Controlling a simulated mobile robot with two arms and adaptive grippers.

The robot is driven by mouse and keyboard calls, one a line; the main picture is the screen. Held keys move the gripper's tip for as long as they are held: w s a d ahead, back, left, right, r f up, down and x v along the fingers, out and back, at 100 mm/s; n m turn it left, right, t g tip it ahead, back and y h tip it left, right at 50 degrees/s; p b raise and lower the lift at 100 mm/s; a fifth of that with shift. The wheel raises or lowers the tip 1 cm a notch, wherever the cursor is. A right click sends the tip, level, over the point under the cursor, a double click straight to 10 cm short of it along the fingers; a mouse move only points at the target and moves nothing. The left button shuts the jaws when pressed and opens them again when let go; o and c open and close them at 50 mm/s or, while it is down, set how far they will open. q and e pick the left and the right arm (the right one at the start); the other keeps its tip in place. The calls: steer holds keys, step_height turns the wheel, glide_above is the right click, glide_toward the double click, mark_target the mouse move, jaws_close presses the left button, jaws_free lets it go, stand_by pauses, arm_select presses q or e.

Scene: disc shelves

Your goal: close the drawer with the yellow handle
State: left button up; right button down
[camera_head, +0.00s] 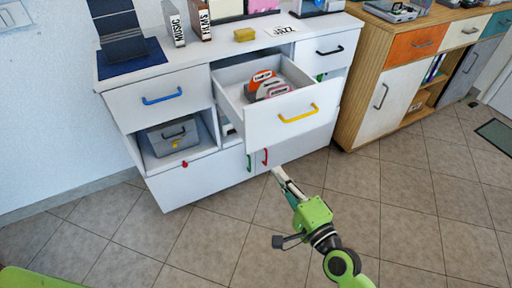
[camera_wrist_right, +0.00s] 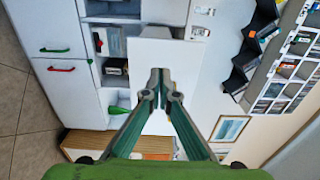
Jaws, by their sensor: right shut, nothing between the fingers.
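The white drawer (camera_head: 270,134) with the yellow handle (camera_head: 299,114) is pulled out of the white cabinet in the head view. Orange-and-white disc cases (camera_head: 266,84) stand inside it. My right gripper (camera_head: 277,171) is shut and empty, below and in front of the drawer front, apart from the handle in the picture. In the right wrist view its fingertips (camera_wrist_right: 158,76) are together before a white panel; I cannot tell for sure whether this is the drawer. The yellow handle cannot be made out there. My left gripper is not in view.
The white cabinet (camera_head: 140,110) has a drawer with a blue handle (camera_head: 162,96) at left, one with a black handle (camera_head: 329,50) at right, and a grey box (camera_head: 172,137) on an open shelf. A wooden cabinet (camera_head: 362,75) stands to the right. The tiled floor in front is clear.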

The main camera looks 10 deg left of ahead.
mark_target(252, 136)
steer(key=x, duration=1.2)
steer(key=shift+w+a, duration=0.1)
steer(key=shift+w, duration=0.1)
steer(key=shift+w+a+b, duration=0.25)
steer(key=shift+w+b, duration=0.05)
steer(key=shift+w, duration=0.05)
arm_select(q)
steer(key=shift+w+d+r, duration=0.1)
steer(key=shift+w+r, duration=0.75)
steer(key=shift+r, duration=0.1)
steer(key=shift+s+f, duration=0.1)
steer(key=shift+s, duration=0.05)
